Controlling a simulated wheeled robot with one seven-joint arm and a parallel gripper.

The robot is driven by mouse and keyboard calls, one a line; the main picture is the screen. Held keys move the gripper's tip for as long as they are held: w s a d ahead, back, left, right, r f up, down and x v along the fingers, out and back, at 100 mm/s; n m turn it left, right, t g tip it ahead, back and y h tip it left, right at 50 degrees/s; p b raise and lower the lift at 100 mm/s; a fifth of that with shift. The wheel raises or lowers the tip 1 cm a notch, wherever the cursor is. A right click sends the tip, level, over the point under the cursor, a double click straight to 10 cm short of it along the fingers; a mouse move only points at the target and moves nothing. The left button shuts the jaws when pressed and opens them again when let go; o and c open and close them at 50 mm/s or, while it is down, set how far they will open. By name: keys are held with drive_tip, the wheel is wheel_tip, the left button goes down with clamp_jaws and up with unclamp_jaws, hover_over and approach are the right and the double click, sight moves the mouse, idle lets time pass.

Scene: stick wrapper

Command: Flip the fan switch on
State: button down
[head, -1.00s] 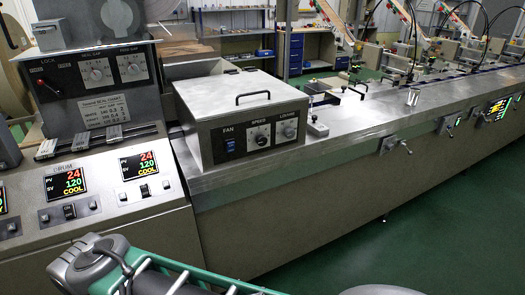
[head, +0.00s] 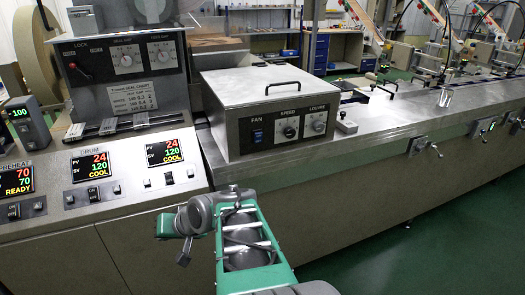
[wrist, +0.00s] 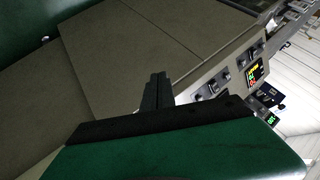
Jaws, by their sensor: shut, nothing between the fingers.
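My gripper (wrist: 157,90) shows in the wrist view as dark fingers close together, shut and empty. It points at a grey machine panel, away from the fan switch, which does not show there. In the head view my arm is in front of the machine, below the box; the fingers cannot be made out.
SPEED (head: 289,131) and LOUVRE (head: 319,127) knobs sit right of the switch. A drum panel (head: 92,165) with displays and small switches stands to the left. A long metal bench (head: 385,118) runs right. Green floor (head: 440,215) is open in front.

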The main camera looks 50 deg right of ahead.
drive_tip(key=s+d+r+m+t+h+b, duration=0.1)
drive_tip(key=d+m+t, duration=0.2)
drive_tip(key=d, duration=0.4)
drive_tip(key=d+r+m+t+h+b, duration=0.1)
drive_tip(key=d+m+t+h, duration=0.15)
drive_tip(key=d, duration=0.45)
drive_tip(key=s+d+r+m+t+h+b, duration=0.1)
drive_tip(key=s+d+r+m+h, duration=0.3)
drive_tip(key=s+d, duration=0.3)
drive_tip(key=s+d+r+m+t+h+b, duration=0.1)
drive_tip(key=s+d+r+m+t+h, duration=0.1)
drive_tip(key=s+d+m, duration=0.5)
drive_tip(key=shift+s+d+r+h, duration=0.55)
drive_tip(key=shift+r+h, duration=0.35)
drive_tip(key=shift+h, duration=0.25)
drive_tip(key=shift+m, duration=0.25)
drive_tip(key=p, duration=0.3)
approach(259, 136)
drive_tip(key=x, duration=0.7)
drive_tip(key=shift+r, duration=0.1)
